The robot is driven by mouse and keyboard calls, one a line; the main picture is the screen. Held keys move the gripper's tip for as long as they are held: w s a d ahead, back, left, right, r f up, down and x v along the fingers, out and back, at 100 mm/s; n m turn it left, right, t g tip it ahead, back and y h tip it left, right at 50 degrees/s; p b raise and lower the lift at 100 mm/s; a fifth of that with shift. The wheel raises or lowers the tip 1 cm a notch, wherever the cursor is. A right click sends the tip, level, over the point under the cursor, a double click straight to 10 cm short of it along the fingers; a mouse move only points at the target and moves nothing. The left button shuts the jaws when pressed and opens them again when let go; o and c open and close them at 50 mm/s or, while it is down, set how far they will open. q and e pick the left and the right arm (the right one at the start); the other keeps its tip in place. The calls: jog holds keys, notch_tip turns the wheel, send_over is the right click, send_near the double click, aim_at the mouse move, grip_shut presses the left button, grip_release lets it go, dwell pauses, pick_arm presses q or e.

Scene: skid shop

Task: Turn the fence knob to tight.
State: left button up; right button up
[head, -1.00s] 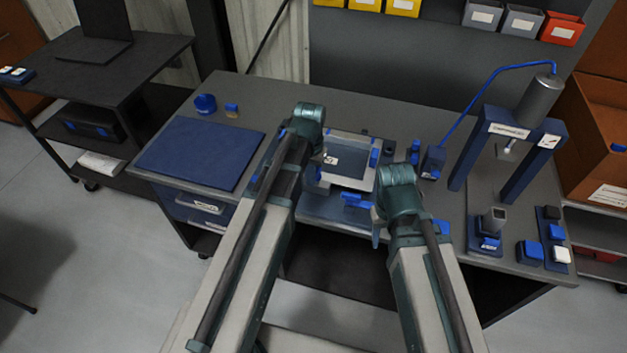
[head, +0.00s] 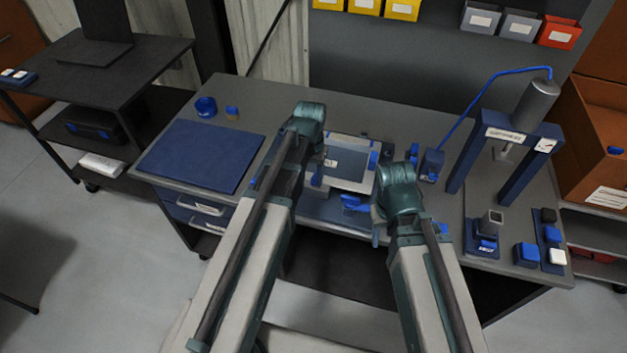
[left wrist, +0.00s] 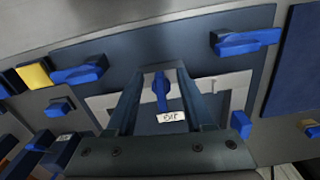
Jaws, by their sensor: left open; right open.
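The jig is a dark blue plate (left wrist: 205,55) with a grey frame (left wrist: 100,101), on the bench in front of me. In the left wrist view, my left gripper (left wrist: 162,76) is open, its fingers either side of a small blue knob (left wrist: 161,92); I cannot tell whether they touch it. Other blue handles are at upper right (left wrist: 245,42) and left (left wrist: 80,75). I cannot tell which is the fence knob. In the head view, a blue handle (head: 354,203) shows at the jig's front. My right gripper (head: 377,230) is open at the jig's right, mostly hidden by its wrist.
A blue mat (head: 200,155) lies left on the bench (head: 270,105). A press with blue posts (head: 470,152) stands at right, with blue and white buttons (head: 557,256) in front of it. Bins (head: 480,18) hang at the back. The bench behind the jig is mostly clear.

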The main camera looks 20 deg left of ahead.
notch_tip(320, 180, up, 6)
jog(key=p, duration=0.5)
jog(key=shift+r, duration=0.15)
